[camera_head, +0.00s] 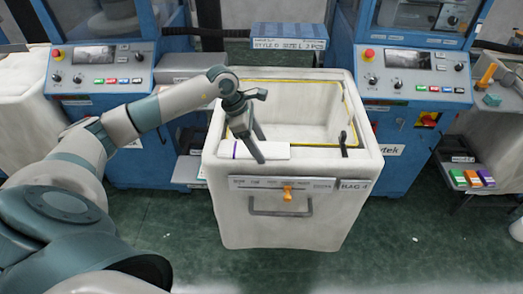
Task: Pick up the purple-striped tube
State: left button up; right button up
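A white tube with a purple stripe (226,150) lies across the front rim of the white bin. I cannot tell whether a finger touches the tube. My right gripper is not in view.
The white bin (285,228) has a yellow-lined opening, a front handle (281,209) and an orange clip (287,193). Blue machines with control panels (414,75) flank it. A blue labelled box (289,36) is behind. Coloured boxes (472,178) sit at right. Green floor lies in front.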

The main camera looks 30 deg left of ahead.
aim_at(262, 149)
pick_arm(q)
jog(key=c, duration=0.6)
jog(key=shift+r, duration=0.1)
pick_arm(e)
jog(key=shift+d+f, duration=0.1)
